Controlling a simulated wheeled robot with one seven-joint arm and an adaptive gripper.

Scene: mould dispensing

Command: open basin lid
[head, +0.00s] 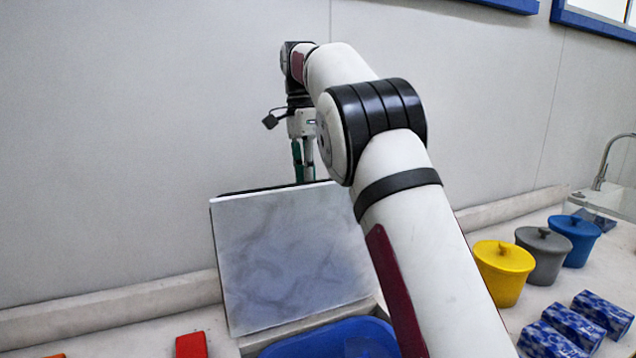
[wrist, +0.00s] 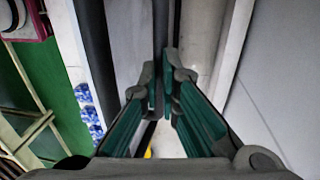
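The basin lid (head: 290,255) is a square grey-white marbled panel with a dark edge. It stands tilted up steeply at the back of the blue basin (head: 330,342), whose mouth is partly visible at the bottom of the head view. My gripper (head: 305,172) is behind the lid's top edge, pointing down, and the lid hides its fingertips there. In the wrist view my gripper's teal fingers (wrist: 161,78) come almost together, with only a narrow gap. A grey panel, seemingly the lid, runs close beside the fingertips. I cannot tell whether they touch it.
Yellow (head: 504,270), grey (head: 543,252) and blue (head: 575,238) lidded pots stand to the right. Several blue patterned blocks (head: 573,327) lie in front of them. A red block (head: 191,345) is left of the basin. The wall is close behind my gripper.

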